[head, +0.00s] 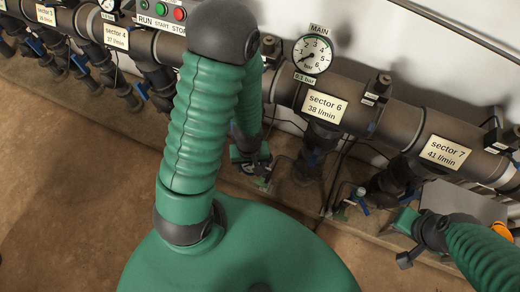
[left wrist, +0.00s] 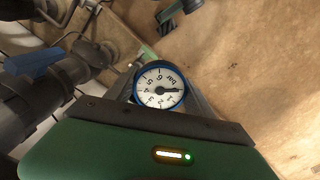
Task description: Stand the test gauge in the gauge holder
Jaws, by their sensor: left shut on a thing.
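The test gauge (left wrist: 160,86) has a white dial and a blue rim. In the left wrist view it sits between the dark fingers of my left gripper, which is shut on it, with the dial facing the camera. In the head view my left gripper (head: 257,168) is low in front of the pipe, left of the sector 6 branch, partly behind my own arm; I cannot make out the gauge there. My right gripper (head: 408,240) is at the lower right, below the sector 7 sign, and its jaws are unclear. I cannot identify the gauge holder in either view.
A thick dark pipe with branches and valves runs across the back. The MAIN gauge (head: 313,54) stands on it above the sector 6 sign (head: 324,105). A grey box (head: 468,203) stands at the right, with an orange item (head: 502,231) beside it. The brown floor at left is clear.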

